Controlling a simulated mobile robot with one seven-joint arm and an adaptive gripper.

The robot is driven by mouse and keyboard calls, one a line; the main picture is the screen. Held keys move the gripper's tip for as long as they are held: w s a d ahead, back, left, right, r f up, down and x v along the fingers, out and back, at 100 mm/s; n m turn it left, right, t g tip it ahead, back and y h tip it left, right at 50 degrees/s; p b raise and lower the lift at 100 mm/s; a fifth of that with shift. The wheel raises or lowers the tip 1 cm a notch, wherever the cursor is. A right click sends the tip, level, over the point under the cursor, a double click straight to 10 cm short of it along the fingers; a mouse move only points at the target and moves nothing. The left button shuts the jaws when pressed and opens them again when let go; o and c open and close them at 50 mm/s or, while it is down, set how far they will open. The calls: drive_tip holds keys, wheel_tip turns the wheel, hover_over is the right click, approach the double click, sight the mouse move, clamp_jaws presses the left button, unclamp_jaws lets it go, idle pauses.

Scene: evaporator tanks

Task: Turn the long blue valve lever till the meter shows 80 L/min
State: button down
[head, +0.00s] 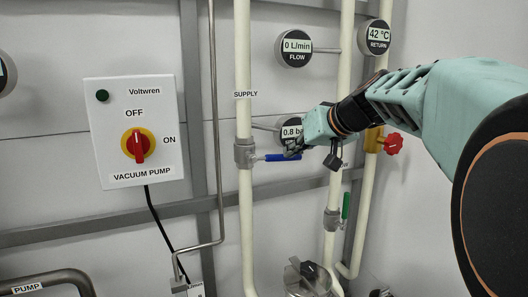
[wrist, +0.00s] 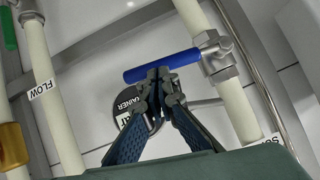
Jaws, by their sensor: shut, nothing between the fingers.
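The blue valve lever (head: 276,157) sticks out level to the right from its valve (head: 244,153) on the supply pipe. In the wrist view the lever (wrist: 175,62) crosses just beyond my fingertips. The flow meter (head: 296,47) reads 0 L/min. My gripper (head: 292,154) is at the lever's free end, shut with nothing held. In the wrist view my gripper's fingertips (wrist: 161,76) are together at the lever's near edge. I cannot tell whether they touch it. My gripper hides the lever's tip in the head view.
A 0.8 bar gauge (head: 291,131) is partly behind my gripper. A red valve handle (head: 393,144) and a green lever (head: 346,205) are nearby. The return gauge (head: 378,38) reads 42 °C. A vacuum pump switch box (head: 150,100) shows OFF and ON marks at left.

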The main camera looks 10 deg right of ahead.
drive_tip(key=shift+d+f+m+y+b, duration=0.1)
drive_tip(key=shift+f+m+y+b, duration=0.25)
drive_tip(key=shift+f+b, duration=0.35)
drive_tip(key=f+m+y+b, duration=0.1)
drive_tip(key=b, duration=0.2)
drive_tip(key=f+m+y+b, duration=0.1)
drive_tip(key=f+y+b, duration=0.1)
drive_tip(key=b, duration=0.1)
drive_tip(key=shift+a+f+g, duration=0.2)
drive_tip(key=shift+g, duration=0.2)
drive_tip(key=shift+m, duration=0.25)
drive_tip(key=shift+r, duration=0.2)
